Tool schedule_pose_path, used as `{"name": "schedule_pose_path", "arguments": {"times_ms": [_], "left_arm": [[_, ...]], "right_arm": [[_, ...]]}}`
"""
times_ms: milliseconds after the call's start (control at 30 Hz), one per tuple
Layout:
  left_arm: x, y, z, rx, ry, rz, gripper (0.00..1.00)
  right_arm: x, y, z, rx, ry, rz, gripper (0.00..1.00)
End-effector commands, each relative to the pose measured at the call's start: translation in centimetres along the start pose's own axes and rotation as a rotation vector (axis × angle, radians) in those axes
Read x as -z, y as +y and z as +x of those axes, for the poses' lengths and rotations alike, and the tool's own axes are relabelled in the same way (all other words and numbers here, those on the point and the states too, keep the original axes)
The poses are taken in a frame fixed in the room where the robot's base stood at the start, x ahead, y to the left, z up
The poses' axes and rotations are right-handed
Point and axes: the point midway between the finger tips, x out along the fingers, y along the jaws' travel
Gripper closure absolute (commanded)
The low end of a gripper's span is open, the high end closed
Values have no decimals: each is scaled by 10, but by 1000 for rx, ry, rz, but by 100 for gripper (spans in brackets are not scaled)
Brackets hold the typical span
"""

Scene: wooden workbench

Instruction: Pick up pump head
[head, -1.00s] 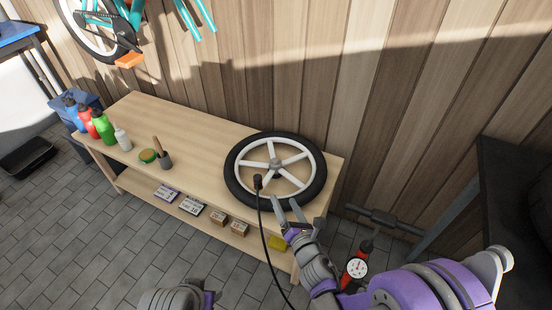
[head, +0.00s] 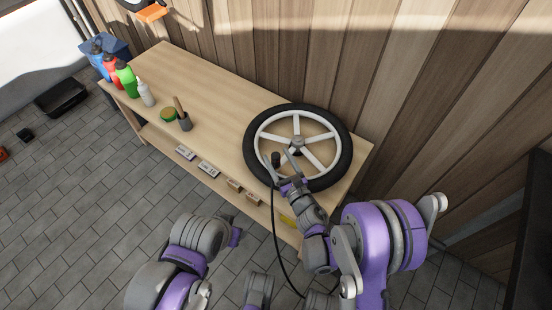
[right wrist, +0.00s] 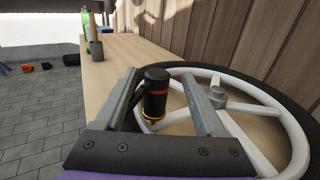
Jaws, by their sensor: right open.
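The pump head (head: 276,159) is a small black cylinder at the near-left rim of the wheel (head: 340,165), which lies flat on the bench. In the right wrist view the pump head (right wrist: 156,88) stands upright with a red band and a yellowish lower ring. A black hose (head: 275,235) hangs from it past the bench's front edge. My right gripper (head: 282,167) is open at the pump head. In the right wrist view its fingers (right wrist: 161,82) are on either side of the pump head, with gaps visible. Part of my left arm shows, but its gripper does not.
Small boxes (head: 208,169) sit on the lower shelf. A plank wall stands behind. The bench middle is clear.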

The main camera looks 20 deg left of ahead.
Motion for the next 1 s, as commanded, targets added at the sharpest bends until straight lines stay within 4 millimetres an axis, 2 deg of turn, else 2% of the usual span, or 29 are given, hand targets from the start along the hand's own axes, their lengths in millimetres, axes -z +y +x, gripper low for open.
{"name": "schedule_pose_path", "arguments": {"times_ms": [100, 233, 567, 933, 1000], "left_arm": [[-1, 0, 3, 0, -1, 0, 49], [-1, 0, 4, 0, -1, 0, 49], [-1, 0, 4, 0, -1, 0, 49], [-1, 0, 4, 0, -1, 0, 49], [-1, 0, 4, 0, -1, 0, 49]], "right_arm": [[0, 5, 20, -1, 0, 2, 28], [0, 4, 36, 0, 1, 2, 28], [0, 4, 42, 2, 2, 1, 30], [0, 4, 42, 2, 2, 1, 97], [0, 4, 42, 2, 2, 1, 100]]}}
